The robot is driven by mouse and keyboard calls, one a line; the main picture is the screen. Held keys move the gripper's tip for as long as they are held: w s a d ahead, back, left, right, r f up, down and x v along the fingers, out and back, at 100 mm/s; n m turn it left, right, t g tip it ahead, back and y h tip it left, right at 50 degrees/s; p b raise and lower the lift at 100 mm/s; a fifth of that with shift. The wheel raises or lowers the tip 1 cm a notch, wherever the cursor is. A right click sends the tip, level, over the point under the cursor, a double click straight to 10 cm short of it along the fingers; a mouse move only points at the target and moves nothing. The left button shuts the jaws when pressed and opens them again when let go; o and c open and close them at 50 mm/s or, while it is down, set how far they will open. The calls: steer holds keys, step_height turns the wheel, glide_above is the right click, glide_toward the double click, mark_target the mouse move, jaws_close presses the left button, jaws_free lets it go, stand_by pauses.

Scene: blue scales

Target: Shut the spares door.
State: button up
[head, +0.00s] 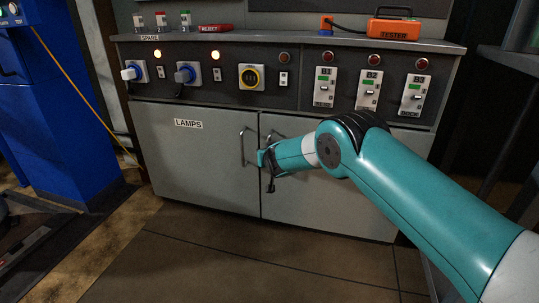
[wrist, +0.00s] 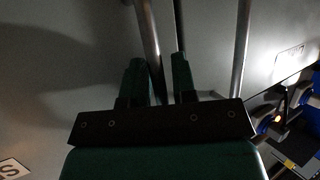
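The cabinet's right door (head: 305,208) is grey and partly covered by my arm; no label shows on it, so I cannot confirm it is the spares door. The left door (head: 190,165) reads LAMPS. Both look about flush with the front. My gripper (head: 268,172) is beside the seam, near the left door's handle (head: 243,147) and the right door's handle (head: 275,132). In the wrist view my gripper's fingers (wrist: 160,75) stand apart, with a metal handle bar (wrist: 150,45) passing between them. Contact cannot be told. A second bar (wrist: 240,50) is to the right.
An orange tester (head: 394,29) sits on the top (head: 270,42). A blue cabinet (head: 65,110) stands at left. The floor in front (head: 200,265) is clear.

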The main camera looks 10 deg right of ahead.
steer(key=shift+w+d+r, duration=0.1)
steer(key=shift+d+r, duration=0.05)
steer(key=shift+d, duration=0.25)
steer(key=a+p+v, duration=0.1)
steer(key=p+v, duration=0.5)
steer(key=v, duration=1.1)
steer(key=shift+s+d+p, duration=0.15)
steer(key=shift+s+p, duration=0.2)
steer(key=shift+p, duration=0.05)
